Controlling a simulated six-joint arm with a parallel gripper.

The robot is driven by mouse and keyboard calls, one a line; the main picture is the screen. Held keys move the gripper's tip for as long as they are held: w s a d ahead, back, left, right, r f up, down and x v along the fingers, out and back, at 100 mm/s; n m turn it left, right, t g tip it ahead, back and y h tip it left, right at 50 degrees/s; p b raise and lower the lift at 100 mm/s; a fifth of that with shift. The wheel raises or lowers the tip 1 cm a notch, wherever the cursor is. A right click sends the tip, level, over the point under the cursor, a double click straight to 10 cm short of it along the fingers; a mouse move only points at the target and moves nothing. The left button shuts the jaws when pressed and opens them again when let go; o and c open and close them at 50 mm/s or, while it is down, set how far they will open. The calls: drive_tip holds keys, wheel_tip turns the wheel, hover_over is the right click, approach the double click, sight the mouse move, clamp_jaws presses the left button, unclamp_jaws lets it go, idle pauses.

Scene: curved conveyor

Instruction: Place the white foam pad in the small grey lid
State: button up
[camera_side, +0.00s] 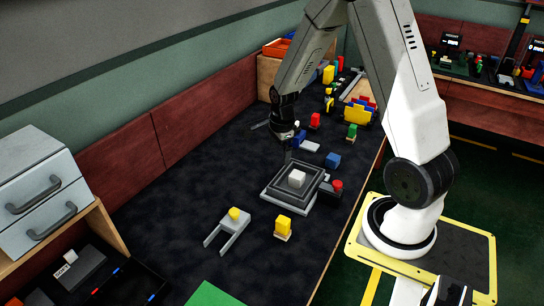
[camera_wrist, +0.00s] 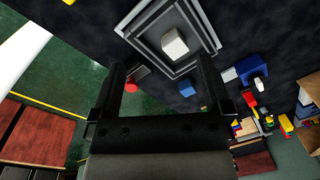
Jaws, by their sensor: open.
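The white foam pad (camera_side: 297,178) looks like a small white block. It sits on the middle of a stepped square grey piece with a dark raised border (camera_side: 272,191). In the wrist view the pad (camera_wrist: 174,43) lies beyond and between my fingertips, inside the square borders of that piece (camera_wrist: 140,12). I cannot tell for sure whether this square piece is the small grey lid. My gripper (camera_wrist: 162,62) is open with nothing between its fingers. In the side view my gripper (camera_side: 291,150) hangs above and behind the pad, apart from it.
A red button on a dark box (camera_side: 337,187) stands close right of the square piece. A blue block (camera_side: 333,160) and a flat light grey piece (camera_side: 310,146) lie behind it. A yellow block (camera_side: 283,226) and a grey fork-shaped piece (camera_side: 229,232) are in front.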

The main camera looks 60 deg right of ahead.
drive_tip(key=s+a+r+n+t, duration=0.1)
drive_tip(key=s+a+r+n, duration=0.2)
drive_tip(key=a+n, duration=0.5)
drive_tip(key=s+a+r+n, duration=0.3)
drive_tip(key=a+n, duration=0.6)
drive_tip(key=n, duration=0.7)
drive_tip(key=shift+s+a+r+t, duration=0.2)
drive_tip(key=shift+s+r+t, duration=0.15)
drive_tip(key=shift+s+t, duration=0.05)
